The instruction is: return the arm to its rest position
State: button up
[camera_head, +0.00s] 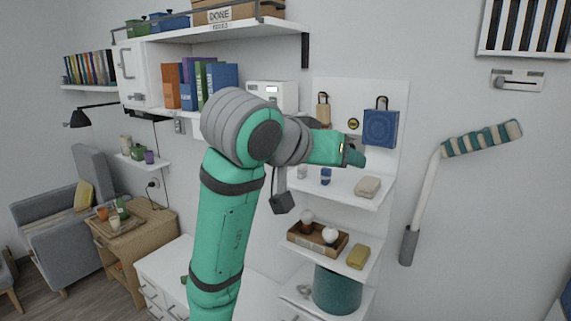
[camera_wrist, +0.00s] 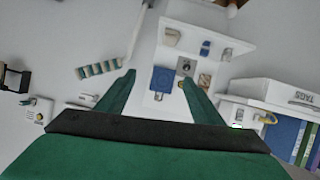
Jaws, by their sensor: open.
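My green arm rises through the middle of the head view and bends to the right at its grey upper joint. My gripper (camera_head: 352,153) is at the arm's end, in front of the white pegboard panel and left of the blue hanging bag (camera_head: 380,128). In the wrist view my gripper (camera_wrist: 158,78) shows two green fingers spread wide apart. Nothing is held between them. The blue bag (camera_wrist: 162,79) appears beyond the fingers in the gap, apart from them as far as I can tell. The arm hides part of the wall behind it.
A shelf (camera_head: 345,189) with small items lies below the gripper. Under it are a wooden tray (camera_head: 300,239) and a teal bin (camera_head: 337,290). An upper shelf (camera_head: 225,29) holds boxes. Open floor (camera_head: 75,300) shows lower left.

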jog(key=w+f+n+t, duration=0.2)
jog(key=w+f, duration=0.1)
jog(key=f, duration=0.9)
jog(key=w+f+n+t, duration=0.1)
jog(key=w+f+n, duration=0.25)
jog(key=f, duration=0.95)
jog(key=s+a+f+n+t+y, duration=0.15)
jog(key=s+f, duration=0.25)
jog(key=f, duration=0.7)
jog(key=s+a+f+n+t+y, duration=0.15)
jog(key=s+f, duration=0.25)
jog(key=f, duration=0.6)
jog(key=s+a+f+n+y, duration=0.1)
jog(key=s+a+f+y, duration=0.1)
jog(key=s+f, duration=0.55)
jog(key=s+a+f+y, duration=0.2)
jog(key=s+f, duration=0.3)
jog(key=s, duration=0.6)
jog(key=s+a+r+m+g+y, duration=0.1)
jog(key=s+a+r+m, duration=0.1)
jog(key=s, duration=2.1)
jog(key=shift+a+m, duration=0.15)
jog(key=shift+m, duration=0.6)
